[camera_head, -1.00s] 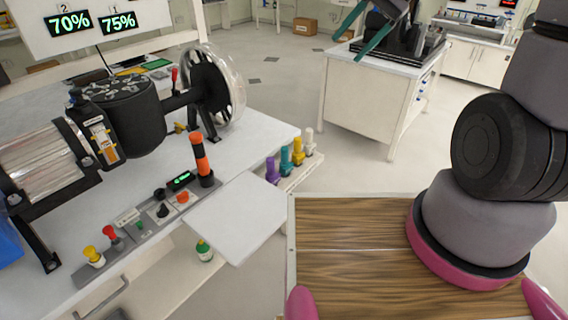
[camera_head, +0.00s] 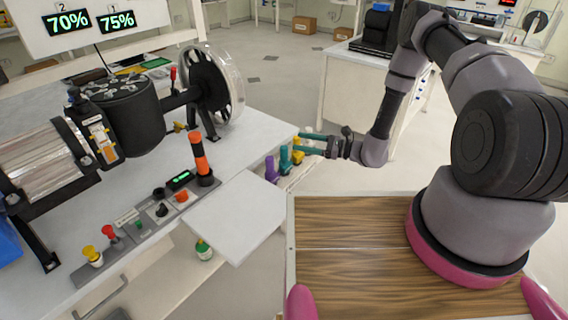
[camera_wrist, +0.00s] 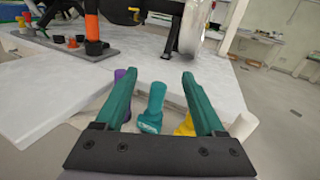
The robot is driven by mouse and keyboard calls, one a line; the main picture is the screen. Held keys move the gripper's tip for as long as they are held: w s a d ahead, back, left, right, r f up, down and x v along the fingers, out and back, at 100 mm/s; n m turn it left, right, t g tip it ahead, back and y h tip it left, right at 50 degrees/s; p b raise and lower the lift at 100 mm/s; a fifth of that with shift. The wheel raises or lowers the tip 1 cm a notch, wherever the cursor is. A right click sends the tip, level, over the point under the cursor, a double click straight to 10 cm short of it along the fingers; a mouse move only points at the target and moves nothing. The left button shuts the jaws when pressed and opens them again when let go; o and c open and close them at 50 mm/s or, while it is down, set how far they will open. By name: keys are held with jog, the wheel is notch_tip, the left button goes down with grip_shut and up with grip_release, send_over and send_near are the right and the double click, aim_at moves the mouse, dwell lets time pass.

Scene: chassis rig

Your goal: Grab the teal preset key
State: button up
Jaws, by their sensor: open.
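The teal preset key (camera_head: 285,161) stands in a row at the side of the white bench, between a purple key (camera_head: 270,170) and a yellow key (camera_head: 298,157). In the wrist view the teal key (camera_wrist: 152,110) shows between my fingers, nearer the middle of the gap, with clear space on both sides. My gripper (camera_head: 297,142) is open, with teal fingers pointing left over the row in the head view. In the wrist view my gripper (camera_wrist: 159,76) is empty. The purple key (camera_wrist: 121,76) is partly hidden by the left finger, the yellow key (camera_wrist: 184,125) by the right.
A whitish key (camera_wrist: 243,124) stands beyond the yellow one, outside the right finger. The white bench (camera_head: 250,135) carries a motor rig with a clear-guarded wheel (camera_head: 213,85) and an orange-black post (camera_head: 201,158). Floor to the right of the keys is open.

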aim_at(287, 151)
jog(key=f, duration=0.1)
jog(key=f+m+t, duration=0.1)
jog(key=f, duration=0.1)
jog(key=f+m, duration=0.1)
jog(key=f, duration=0.1)
jog(key=shift+s+a+t+h, duration=0.15)
jog(key=shift+s+t+h, duration=0.15)
jog(key=shift+s+t, duration=0.1)
jog(key=x, duration=1)
jog(key=shift+w, duration=0.3)
grip_shut()
dwell(0.4)
